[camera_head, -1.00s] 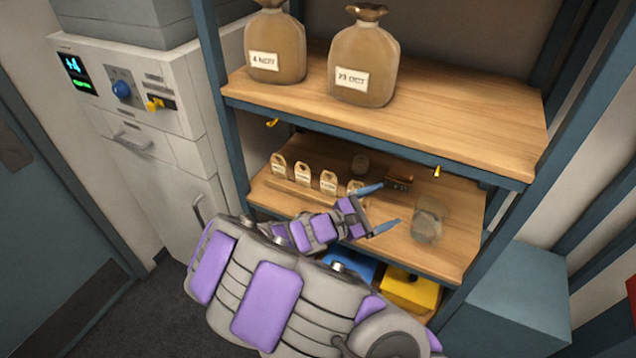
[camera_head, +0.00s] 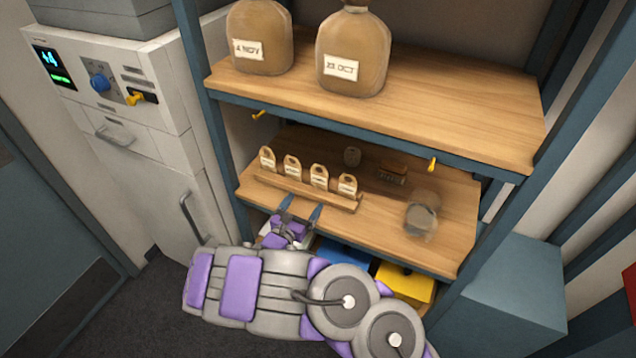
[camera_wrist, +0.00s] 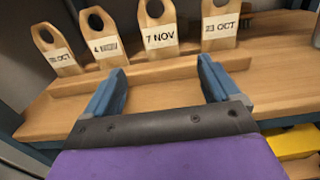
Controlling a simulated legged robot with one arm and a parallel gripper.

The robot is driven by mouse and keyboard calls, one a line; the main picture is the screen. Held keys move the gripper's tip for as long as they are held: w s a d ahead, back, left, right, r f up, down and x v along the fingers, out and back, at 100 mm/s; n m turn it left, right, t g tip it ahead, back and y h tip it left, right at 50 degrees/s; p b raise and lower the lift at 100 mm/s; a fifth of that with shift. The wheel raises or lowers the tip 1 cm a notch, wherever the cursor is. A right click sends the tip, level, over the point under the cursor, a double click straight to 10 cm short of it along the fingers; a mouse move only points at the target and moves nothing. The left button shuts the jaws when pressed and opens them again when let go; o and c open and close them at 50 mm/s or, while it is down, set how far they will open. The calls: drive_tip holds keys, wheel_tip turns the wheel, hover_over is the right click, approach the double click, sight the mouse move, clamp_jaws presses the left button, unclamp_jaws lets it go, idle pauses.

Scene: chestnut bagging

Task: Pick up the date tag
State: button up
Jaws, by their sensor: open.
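Several wooden date tags with round holes stand in a row in a slotted wooden rack (camera_head: 290,188) on the middle shelf. In the wrist view the right two tags read 7 NOV (camera_wrist: 158,30) and 23 OCT (camera_wrist: 219,25). The second from left (camera_wrist: 105,38) starts with 4, and the leftmost (camera_wrist: 58,55) ends in OCT; both are partly blurred. My gripper (camera_wrist: 158,80) is open and empty, its blue fingers in front of the rack and pointing at the tags. The 7 NOV tag is ahead between the fingertips. In the head view my gripper (camera_head: 301,210) is at the shelf's front edge.
Two brown sacks, labelled 4 NOV (camera_head: 260,40) and apparently 23 OCT (camera_head: 352,55), stand on the upper shelf (camera_head: 440,100). Blue and yellow bins (camera_head: 405,284) sit below.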

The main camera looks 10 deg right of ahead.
sight(319, 179)
drive_tip(key=b+x, duration=0.2)
drive_tip(key=x, duration=0.9)
drive_tip(key=shift+d, duration=0.15)
drive_tip(key=shift+r, duration=0.1)
drive_tip(key=c, duration=0.9)
drive_tip(key=shift+r, duration=0.5)
drive_tip(key=r, duration=0.2)
drive_tip(key=shift+s+r+p, duration=0.2)
drive_tip(key=shift+r+p, duration=0.2)
drive_tip(key=s+a+r+p, duration=0.1)
drive_tip(key=s+p, duration=0.1)
drive_tip(key=s, duration=1.3)
drive_tip(key=shift+s+p, duration=0.25)
drive_tip(key=shift+p, duration=0.15)
